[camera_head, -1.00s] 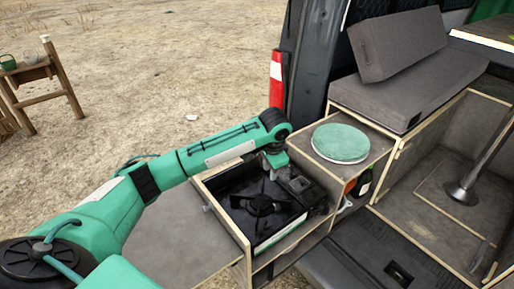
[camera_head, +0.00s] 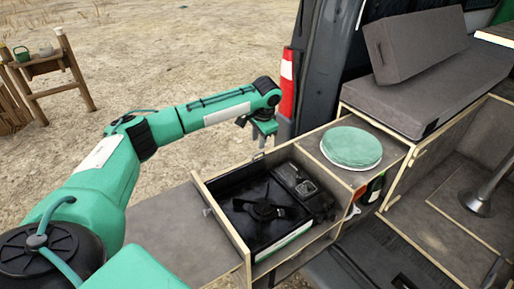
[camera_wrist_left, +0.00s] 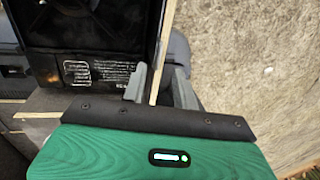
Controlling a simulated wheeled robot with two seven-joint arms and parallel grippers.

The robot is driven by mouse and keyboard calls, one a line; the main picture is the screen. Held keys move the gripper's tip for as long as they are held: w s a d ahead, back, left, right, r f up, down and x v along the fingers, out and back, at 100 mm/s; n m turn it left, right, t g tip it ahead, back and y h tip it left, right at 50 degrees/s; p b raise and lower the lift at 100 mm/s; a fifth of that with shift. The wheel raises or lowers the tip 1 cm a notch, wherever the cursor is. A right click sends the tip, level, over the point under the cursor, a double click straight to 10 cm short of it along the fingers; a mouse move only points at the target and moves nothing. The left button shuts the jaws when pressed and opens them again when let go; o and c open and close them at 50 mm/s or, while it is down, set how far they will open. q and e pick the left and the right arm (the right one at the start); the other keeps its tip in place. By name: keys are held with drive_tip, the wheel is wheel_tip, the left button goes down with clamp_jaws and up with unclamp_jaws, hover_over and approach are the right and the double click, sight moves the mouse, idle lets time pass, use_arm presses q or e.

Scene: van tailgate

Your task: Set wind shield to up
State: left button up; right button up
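The black camping stove (camera_head: 262,208) sits in an open wooden drawer beside the van; part of it also shows in the wrist view (camera_wrist_left: 85,35). I cannot pick out a separate wind shield panel with certainty. My left gripper (camera_head: 261,131) hangs above and beyond the drawer's far edge, clear of the stove. In the wrist view its two grey fingers (camera_wrist_left: 160,85) are apart, with the thin wooden drawer edge (camera_wrist_left: 164,45) showing between them. I cannot tell whether they touch that edge. Nothing is held. My right gripper is in neither view.
Green plates (camera_head: 351,146) are stacked on the wooden box right of the stove. Grey cushions (camera_head: 425,85) lie behind it. The van's rear post with a red and white light (camera_head: 287,82) stands close to my left gripper.

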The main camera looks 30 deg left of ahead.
sight(256, 155)
use_arm(q)
drive_tip(key=f, duration=0.4)
drive_tip(key=a+f+p, duration=0.1)
drive_tip(key=f, duration=0.1)
drive_tip(key=shift+w+f, duration=0.15)
drive_tip(key=shift+w, duration=0.05)
drive_tip(key=shift+c, duration=0.2)
clamp_jaws()
